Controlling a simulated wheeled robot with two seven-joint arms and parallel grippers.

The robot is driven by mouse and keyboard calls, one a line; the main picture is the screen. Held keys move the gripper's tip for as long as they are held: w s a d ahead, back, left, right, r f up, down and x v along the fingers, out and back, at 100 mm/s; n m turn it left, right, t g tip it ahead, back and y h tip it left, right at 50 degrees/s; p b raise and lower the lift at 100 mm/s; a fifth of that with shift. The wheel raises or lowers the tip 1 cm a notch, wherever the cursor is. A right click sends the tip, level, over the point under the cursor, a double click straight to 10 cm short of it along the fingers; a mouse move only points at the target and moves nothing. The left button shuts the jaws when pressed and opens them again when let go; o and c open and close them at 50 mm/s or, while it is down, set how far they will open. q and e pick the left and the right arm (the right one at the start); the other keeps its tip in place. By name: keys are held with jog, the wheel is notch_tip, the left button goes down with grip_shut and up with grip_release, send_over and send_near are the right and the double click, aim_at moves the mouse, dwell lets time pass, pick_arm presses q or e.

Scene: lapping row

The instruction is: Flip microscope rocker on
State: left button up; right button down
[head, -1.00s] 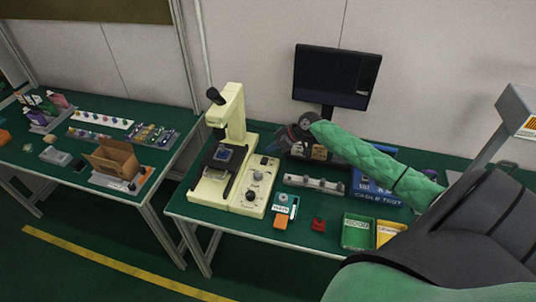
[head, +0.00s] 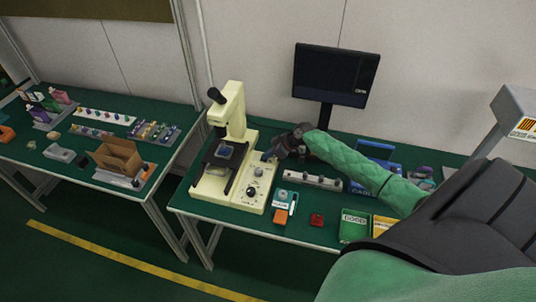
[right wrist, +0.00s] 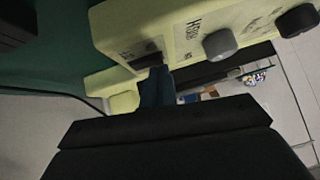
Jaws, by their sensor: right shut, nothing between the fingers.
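The cream microscope (head: 232,150) stands on the green bench in the head view, its control box (head: 256,187) on its right side with knobs on top. In the right wrist view the control box (right wrist: 190,35) shows a dark rocker switch (right wrist: 146,58) at its near end, with grey and black knobs beyond it. My right gripper (head: 272,155) is shut and empty at the back end of the control box. In the right wrist view its fingertips (right wrist: 155,75) are right by the rocker; whether they touch it I cannot tell. My left gripper is not in view.
A grey rack (head: 310,180) lies right of the control box, under my right forearm. An orange and teal device (head: 282,206), a red item (head: 317,220) and a green bin (head: 354,226) sit along the front. A monitor (head: 335,75) stands behind.

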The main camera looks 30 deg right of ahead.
jog(key=shift+w+f+b, duration=0.15)
jog(key=shift+f+b, duration=0.15)
jog(key=shift+b, duration=0.15)
jog(key=shift+s+r, duration=0.2)
jog(key=shift+r, duration=0.1)
jog(key=shift+s+r, duration=0.1)
jog(key=shift+s, duration=0.05)
jog(key=shift+w+f, duration=0.2)
jog(key=shift+w, duration=0.05)
jog(key=shift+w+d, duration=0.2)
jog(key=shift+d+r+b, duration=0.2)
jog(key=shift+d+b, duration=0.1)
jog(key=shift+b, duration=0.05)
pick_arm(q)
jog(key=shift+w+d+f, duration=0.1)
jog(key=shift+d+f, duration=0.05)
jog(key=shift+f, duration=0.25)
pick_arm(e)
jog(key=shift+w+d, duration=0.1)
jog(key=shift+w, duration=0.1)
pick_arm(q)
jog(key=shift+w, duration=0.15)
pick_arm(e)
jog(key=shift+f, duration=0.15)
